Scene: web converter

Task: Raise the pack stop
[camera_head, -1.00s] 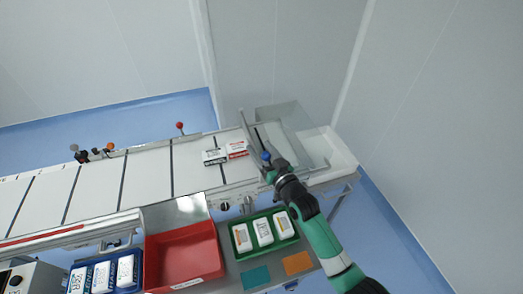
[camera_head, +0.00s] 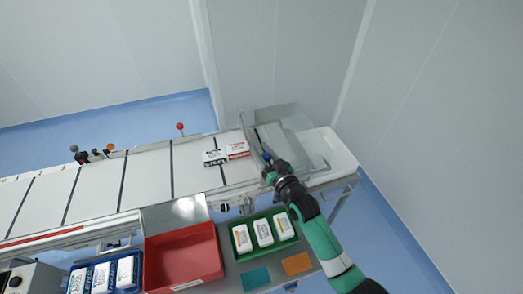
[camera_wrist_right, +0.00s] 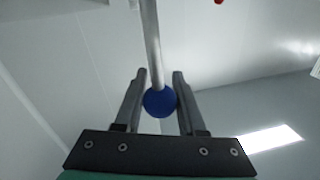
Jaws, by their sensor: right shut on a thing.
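The blue ball knob (camera_head: 267,156) sits on a thin metal rod at the right end of the conveyor, by the pack stop. My right gripper (camera_head: 269,170) is at this knob, its arm coming in from the lower right. In the right wrist view the blue knob (camera_wrist_right: 160,102) lies between the two dark fingers of my right gripper (camera_wrist_right: 160,95), shut on it. The grey rod runs up from the knob. A slim upright metal bar (camera_head: 246,129) stands beside the packs; its lower part is partly hidden. My left gripper is out of view.
Two small packs, one black-and-white (camera_head: 215,158) and one red-and-white (camera_head: 238,149), lie on the belt (camera_head: 150,173) left of the bar. A clear guard (camera_head: 285,114) stands behind. A red tray (camera_head: 182,256) and green tray (camera_head: 249,251) are in front.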

